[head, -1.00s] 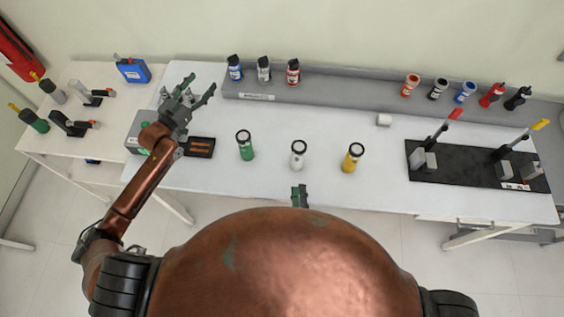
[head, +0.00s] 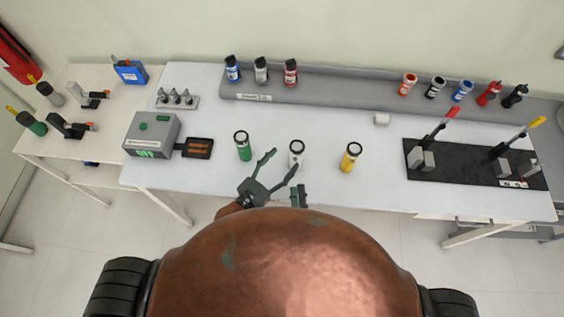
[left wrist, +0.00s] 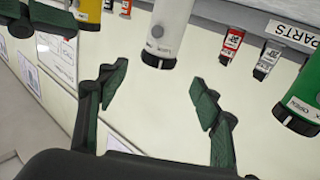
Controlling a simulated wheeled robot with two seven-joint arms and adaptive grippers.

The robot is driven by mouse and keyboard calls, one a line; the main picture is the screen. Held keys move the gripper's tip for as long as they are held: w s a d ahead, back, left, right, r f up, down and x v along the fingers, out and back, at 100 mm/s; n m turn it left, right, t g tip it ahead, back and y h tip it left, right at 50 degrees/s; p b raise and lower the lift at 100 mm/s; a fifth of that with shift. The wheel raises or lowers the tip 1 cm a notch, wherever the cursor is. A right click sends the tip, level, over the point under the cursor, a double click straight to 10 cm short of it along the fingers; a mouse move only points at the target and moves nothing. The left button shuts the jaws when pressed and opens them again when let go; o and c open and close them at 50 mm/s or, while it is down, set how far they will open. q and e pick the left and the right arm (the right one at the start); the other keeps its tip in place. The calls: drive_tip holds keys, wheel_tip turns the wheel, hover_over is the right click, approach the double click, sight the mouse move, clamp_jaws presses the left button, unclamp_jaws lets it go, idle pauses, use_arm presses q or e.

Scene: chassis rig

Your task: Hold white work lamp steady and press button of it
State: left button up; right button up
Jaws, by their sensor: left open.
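The white work lamp (head: 296,150) stands upright on the table between the green work lamp (head: 243,146) and the yellow work lamp (head: 350,156). My left gripper (head: 286,161) is open and empty at the lamp's near side, its fingers pointing toward it. In the left wrist view the white lamp (left wrist: 172,22) lies ahead of the gap between the spread fingertips (left wrist: 158,82), with a round grey button (left wrist: 157,31) showing near its dark end. Only a bit of my right gripper (head: 299,196) shows over my body, below the white lamp; its jaws cannot be made out.
A grey box (head: 151,134) and a small black tray (head: 197,148) stand at the left. A grey shelf (head: 335,92) with several bottles runs along the back. A black board with clamps (head: 455,175) lies at the right. The table between the lamps is clear.

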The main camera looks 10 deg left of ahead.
sight(292, 152)
use_arm(q)
drive_tip(key=shift+d+f, duration=0.1)
drive_tip(key=shift+d, duration=0.15)
drive_tip(key=x, duration=0.7)
drive_tip(key=shift+w+d, duration=0.1)
drive_tip(key=shift+w, duration=0.1)
drive_tip(key=c, duration=1.4)
drive_tip(key=shift+c, duration=0.5)
use_arm(e)
clamp_jaws()
